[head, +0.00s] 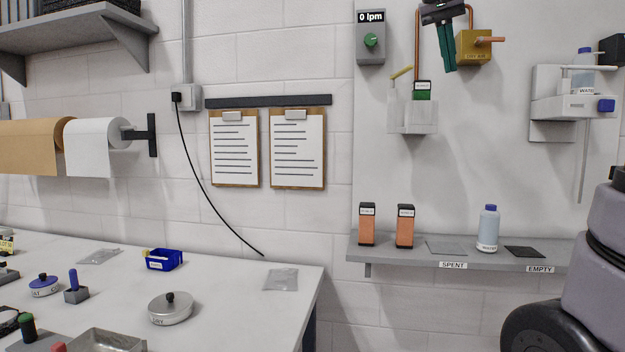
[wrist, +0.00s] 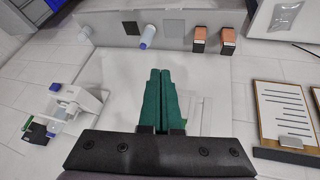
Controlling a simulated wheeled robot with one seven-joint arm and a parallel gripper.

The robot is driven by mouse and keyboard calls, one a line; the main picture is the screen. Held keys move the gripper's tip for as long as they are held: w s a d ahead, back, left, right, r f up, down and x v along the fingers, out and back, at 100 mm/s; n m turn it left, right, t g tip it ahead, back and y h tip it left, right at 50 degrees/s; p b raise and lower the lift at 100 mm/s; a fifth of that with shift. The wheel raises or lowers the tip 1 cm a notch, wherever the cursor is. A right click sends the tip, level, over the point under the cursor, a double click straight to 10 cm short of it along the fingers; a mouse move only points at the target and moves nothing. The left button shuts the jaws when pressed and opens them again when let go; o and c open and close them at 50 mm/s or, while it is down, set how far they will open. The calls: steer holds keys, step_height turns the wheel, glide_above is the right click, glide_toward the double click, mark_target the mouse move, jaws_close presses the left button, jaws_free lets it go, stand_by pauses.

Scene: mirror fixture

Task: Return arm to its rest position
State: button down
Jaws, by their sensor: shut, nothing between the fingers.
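My gripper (head: 447,66) is at the top of the head view, in front of the light wall panel, with its green fingers pointing down. It is beside the yellow DRY AIR block (head: 474,48) and the copper pipe; I cannot tell whether it touches them. In the wrist view the two green fingers (wrist: 160,75) lie side by side, shut with nothing between them. My grey-purple arm links fill the right edge of the head view. The link joining them to the gripper is out of frame.
A wall shelf (head: 400,255) holds two orange cartridges (head: 367,226) (head: 405,228) and a water bottle (head: 488,230). A holder (head: 413,117) and a water dispenser (head: 575,105) are on the panel. Clipboards (head: 234,150) hang left. The bench (head: 225,280) carries several small items.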

steer(key=s+a+f+t+y, duration=0.15)
steer(key=s+f, duration=0.25)
steer(key=f, duration=0.4)
steer(key=s+a+f+y, duration=0.1)
steer(key=s+f+y, duration=0.25)
steer(key=f, duration=0.55)
steer(key=s+a+f+t+y, duration=0.1)
steer(key=s+f, duration=0.4)
steer(key=f, duration=0.3)
steer(key=w+d+r+m+y, duration=0.3)
steer(key=w+r+y, duration=0.4)
steer(key=w+r, duration=0.85)
steer(key=w+d+r+m+t+y, duration=0.1)
steer(key=w+d+r+t+y, duration=0.4)
steer(key=w+d+r, duration=0.7)
steer(key=w+a, duration=0.5)
steer(key=a, duration=0.5)
steer(key=shift+a+f, duration=0.15)
steer(key=shift+f, duration=0.05)
